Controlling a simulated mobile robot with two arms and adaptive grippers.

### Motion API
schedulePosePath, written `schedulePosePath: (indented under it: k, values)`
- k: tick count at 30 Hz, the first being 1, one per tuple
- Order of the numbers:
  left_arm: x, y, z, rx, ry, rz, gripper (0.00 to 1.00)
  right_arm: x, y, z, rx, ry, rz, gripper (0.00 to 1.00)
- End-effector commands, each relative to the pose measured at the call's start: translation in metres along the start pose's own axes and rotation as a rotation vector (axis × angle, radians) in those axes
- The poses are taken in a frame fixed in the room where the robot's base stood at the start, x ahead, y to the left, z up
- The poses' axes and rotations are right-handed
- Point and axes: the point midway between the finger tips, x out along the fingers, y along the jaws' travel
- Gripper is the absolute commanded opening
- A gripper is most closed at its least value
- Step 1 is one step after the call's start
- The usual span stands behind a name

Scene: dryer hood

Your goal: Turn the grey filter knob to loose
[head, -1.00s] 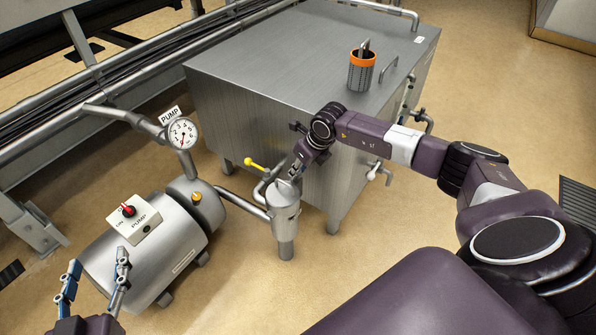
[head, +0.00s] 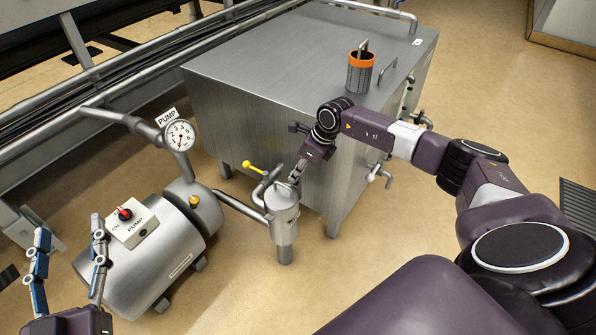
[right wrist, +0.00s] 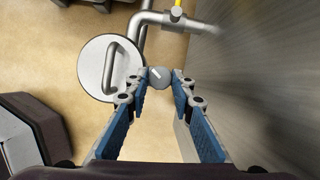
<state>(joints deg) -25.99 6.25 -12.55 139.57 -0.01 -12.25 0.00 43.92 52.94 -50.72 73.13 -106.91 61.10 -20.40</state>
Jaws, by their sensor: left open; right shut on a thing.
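The grey filter knob (right wrist: 158,77) shows in the right wrist view as a small round knob with a white mark, between my right fingertips. It sits beside the round filter lid with its bar handle (right wrist: 110,67). In the head view the steel filter housing (head: 283,230) stands in front of the big steel tank, and the knob is hidden by my fingers. My right gripper (head: 294,180) reaches down at the top of the housing and is shut on the knob. My left gripper (head: 69,240) is open and empty at the lower left, near the pump.
The pump (head: 160,245) with its red switch (head: 125,213) and gauge (head: 180,136) stands at left. A yellow-handled valve (head: 250,166) is left of my right gripper. The steel tank (head: 250,115) is close behind, with an orange-rimmed cup (head: 360,72) on top.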

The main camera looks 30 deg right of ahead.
Motion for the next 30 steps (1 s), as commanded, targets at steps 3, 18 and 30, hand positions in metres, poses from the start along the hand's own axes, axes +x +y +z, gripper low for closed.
schedulePosePath:
  k: [3,18,30]
  values:
    - [0.0,0.0,0.0,0.0,-0.001,0.0,0.52,0.0,0.0,0.0,0.0,0.001,-0.001,0.0]
    - [0.0,0.0,0.0,-0.001,-0.001,0.001,0.52,-0.004,-0.001,0.0,0.001,0.001,-0.001,0.4]
    - [0.0,0.0,0.0,0.0,-0.001,0.0,0.52,-0.078,-0.002,0.0,0.0,0.0,-0.004,0.4]
